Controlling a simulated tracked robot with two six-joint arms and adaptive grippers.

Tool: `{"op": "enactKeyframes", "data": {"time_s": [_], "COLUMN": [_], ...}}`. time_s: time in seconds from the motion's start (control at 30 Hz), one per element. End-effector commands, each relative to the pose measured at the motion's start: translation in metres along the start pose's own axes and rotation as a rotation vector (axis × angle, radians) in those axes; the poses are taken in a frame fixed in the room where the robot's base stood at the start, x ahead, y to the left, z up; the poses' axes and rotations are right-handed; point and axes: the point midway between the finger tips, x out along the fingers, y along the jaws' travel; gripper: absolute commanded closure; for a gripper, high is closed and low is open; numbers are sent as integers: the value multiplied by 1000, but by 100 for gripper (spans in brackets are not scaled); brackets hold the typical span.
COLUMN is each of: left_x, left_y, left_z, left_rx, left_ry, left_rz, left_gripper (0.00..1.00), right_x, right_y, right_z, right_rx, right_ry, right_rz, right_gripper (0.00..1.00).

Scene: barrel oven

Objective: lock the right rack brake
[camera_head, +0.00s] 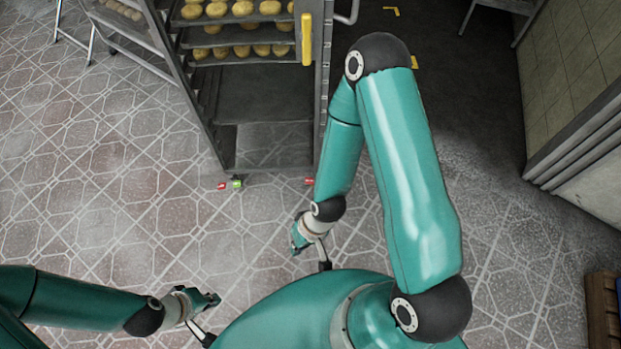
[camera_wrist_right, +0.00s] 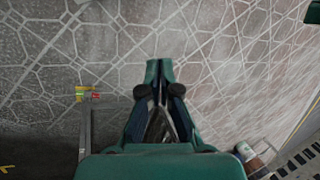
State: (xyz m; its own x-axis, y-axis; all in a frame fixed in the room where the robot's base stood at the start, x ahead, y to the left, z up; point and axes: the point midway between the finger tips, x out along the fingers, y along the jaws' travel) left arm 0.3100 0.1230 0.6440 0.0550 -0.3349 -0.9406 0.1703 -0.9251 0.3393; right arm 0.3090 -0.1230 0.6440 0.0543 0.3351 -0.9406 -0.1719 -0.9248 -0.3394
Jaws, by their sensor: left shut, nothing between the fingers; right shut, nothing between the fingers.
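The wheeled rack (camera_head: 222,145) stands at the top of the head view. At its right foot is a small red brake tab (camera_head: 309,181); my right arm passes close beside it and may hide part. At its left foot are a red tab (camera_head: 222,186) and a green tab (camera_head: 237,183). The right wrist view shows a foot with green and red parts (camera_wrist_right: 87,94); I cannot tell which foot. My right gripper (camera_head: 323,262) is shut and empty, below the rack and apart from it. It also shows shut in the wrist view (camera_wrist_right: 158,68). My left gripper (camera_head: 212,318) is shut and empty at lower left.
Bread rolls (camera_head: 243,8) lie on the rack's upper shelves. A yellow handle (camera_head: 306,40) is on its right side. Another rack (camera_head: 120,28) stands at upper left. A tiled wall (camera_head: 570,60) is at right, a wooden crate (camera_head: 603,305) at lower right. The floor before the rack is clear.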

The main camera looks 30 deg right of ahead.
Motion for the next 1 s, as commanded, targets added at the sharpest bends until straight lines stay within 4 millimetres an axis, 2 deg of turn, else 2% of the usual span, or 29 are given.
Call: {"op": "enactKeyframes", "data": {"time_s": [0.17,0.27,0.37,0.47,0.57,0.67,0.8,0.9,1.0], "left_x": [2,11,30,60,97,137,189,224,251], "left_y": [-1,-4,-11,-22,-35,-50,-69,-81,-91], "left_z": [0,0,0,0,-1,-1,-1,-1,-2], "left_rx": [-1,-1,-1,-1,-1,-1,-1,-1,-1], "left_ry": [0,0,0,0,0,0,0,0,0], "left_rz": [0,0,0,0,0,0,0,0,0], "left_gripper": [100,100,100,100,100,100,100,100,100], "right_x": [2,14,42,82,128,173,226,256,276], "right_y": [1,6,14,32,64,105,168,216,257], "right_z": [-2,-10,-30,-62,-107,-156,-218,-256,-285], "right_rx": [0,7,25,51,82,120,169,201,228], "right_ry": [4,23,69,143,245,362,526,636,730], "right_rz": [0,1,3,10,24,47,92,131,169], "right_gripper": [100,100,100,100,100,100,100,100,100]}}
